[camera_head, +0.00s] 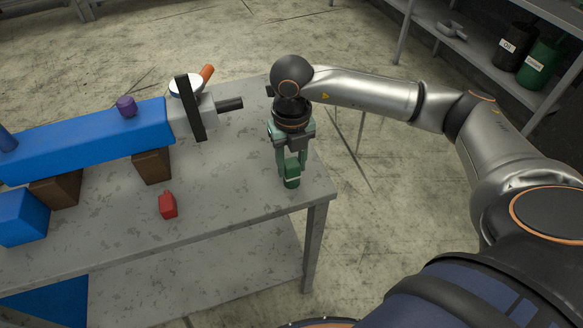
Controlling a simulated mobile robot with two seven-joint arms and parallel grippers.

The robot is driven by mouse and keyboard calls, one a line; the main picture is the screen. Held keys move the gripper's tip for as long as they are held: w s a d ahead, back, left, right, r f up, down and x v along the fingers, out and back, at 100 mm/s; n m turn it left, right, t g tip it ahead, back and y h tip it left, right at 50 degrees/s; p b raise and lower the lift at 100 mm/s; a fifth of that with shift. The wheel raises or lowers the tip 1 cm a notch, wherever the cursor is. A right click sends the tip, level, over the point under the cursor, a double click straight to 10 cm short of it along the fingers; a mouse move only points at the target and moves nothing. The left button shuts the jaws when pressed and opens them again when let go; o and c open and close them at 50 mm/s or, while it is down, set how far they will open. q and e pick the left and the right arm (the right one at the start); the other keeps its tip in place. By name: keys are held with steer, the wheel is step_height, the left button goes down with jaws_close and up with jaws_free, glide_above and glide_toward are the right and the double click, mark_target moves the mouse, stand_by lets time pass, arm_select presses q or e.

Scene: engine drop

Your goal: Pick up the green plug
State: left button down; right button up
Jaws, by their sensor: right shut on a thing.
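The green plug (292,178) is a small dark green piece near the right end of the grey table (240,205). My right gripper (292,168) points down over it, with its fingers shut on the plug. The fingers cover part of the plug's upper sides. I cannot tell whether the plug touches the table top. My left gripper is not in view.
A blue engine body (90,140) on brown blocks (152,166) takes up the table's left side. A red piece (168,205) lies in front of it. A grey shaft (230,104) sticks out toward my right gripper. A shelf with drums (512,45) stands at the back right.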

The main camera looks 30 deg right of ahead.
jaws_close()
steer(key=shift+r, duration=0.1)
